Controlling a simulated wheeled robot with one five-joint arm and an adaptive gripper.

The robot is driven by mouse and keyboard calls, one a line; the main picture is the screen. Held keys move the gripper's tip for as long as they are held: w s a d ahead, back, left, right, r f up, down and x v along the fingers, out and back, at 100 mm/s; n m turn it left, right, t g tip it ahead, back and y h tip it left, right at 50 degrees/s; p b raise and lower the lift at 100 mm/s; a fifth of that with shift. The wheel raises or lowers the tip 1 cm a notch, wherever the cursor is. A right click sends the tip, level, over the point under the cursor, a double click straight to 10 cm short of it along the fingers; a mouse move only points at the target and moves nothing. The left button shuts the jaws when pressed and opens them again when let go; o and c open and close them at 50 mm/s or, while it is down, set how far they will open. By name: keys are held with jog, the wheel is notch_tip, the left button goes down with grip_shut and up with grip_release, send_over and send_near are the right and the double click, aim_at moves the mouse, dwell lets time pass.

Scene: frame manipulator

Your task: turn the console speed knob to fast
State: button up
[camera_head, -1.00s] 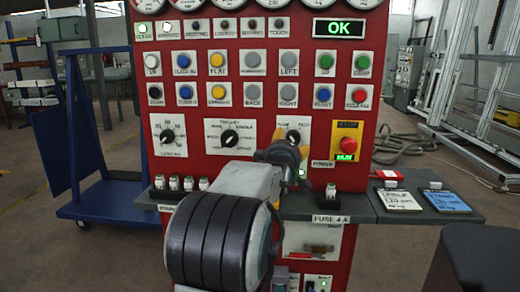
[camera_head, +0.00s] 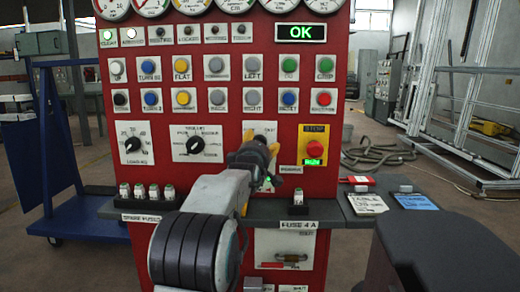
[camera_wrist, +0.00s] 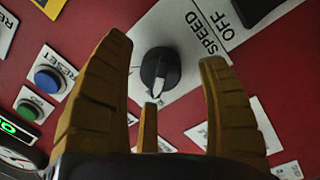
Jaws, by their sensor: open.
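In the head view my gripper (camera_head: 262,153) is in front of the plate (camera_head: 262,127) and hides the knob.
A red console (camera_head: 345,100) carries rows of coloured buttons. A yellow-framed stop button (camera_head: 315,147) is right of my gripper. Another dial (camera_head: 195,145) is to its left. A grey shelf (camera_head: 265,212) with fuses runs below. A blue cart (camera_head: 90,215) stands left.

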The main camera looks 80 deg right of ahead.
jog(key=shift+d, duration=1.2)
jog(key=shift+c, duration=0.3)
jog(key=c, duration=1.1)
